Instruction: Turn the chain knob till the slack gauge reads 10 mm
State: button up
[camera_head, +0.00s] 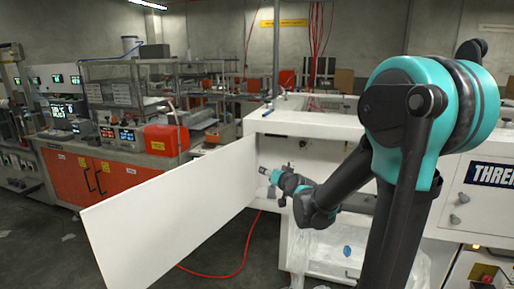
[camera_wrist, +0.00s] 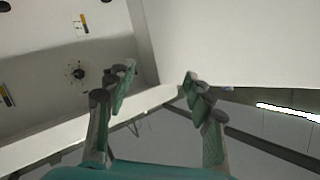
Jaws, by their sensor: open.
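A dark round knob (camera_wrist: 78,73) with a ring of marks around it sits on a pale panel in the wrist view. I cannot tell whether it is the chain knob. Small yellow-and-black marked strips (camera_wrist: 83,24) are on the same panel; no slack gauge reading is legible. My gripper (camera_wrist: 158,82) is open and empty, its two green-padded fingers spread. The knob lies left of the left finger, apart from it in the picture. In the head view my gripper (camera_head: 272,174) is inside the open white cabinet, and the knob cannot be made out.
A large white door (camera_head: 165,215) stands open on the left of the cabinet (camera_head: 320,125). A red hose (camera_head: 225,276) runs on the floor below. Clear plastic sheeting (camera_head: 325,252) hangs under the cabinet. An orange-fronted bench (camera_head: 120,176) with instruments stands at left.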

jog(key=s+d+f+g+h, duration=0.1)
jog(key=s+d+f+g, duration=0.2)
jog(key=s+f, duration=0.3)
jog(key=s+d+f+g+h, duration=0.2)
jog(key=s+d+f, duration=0.4)
jog(key=s, duration=0.8)
jog(key=s+d+f+n+g+h, duration=0.1)
jog(key=s+d+f+g, duration=0.3)
jog(key=s, duration=0.6)
notch_tip(320, 180, down, 3)
jog(key=shift+s+d+r+g+h, duration=0.1)
jog(key=shift+s+d+g+h, duration=0.1)
jog(key=shift+d+g+h, duration=0.3)
jog(key=shift+o, duration=0.4)
jog(key=shift+a, duration=0.1)
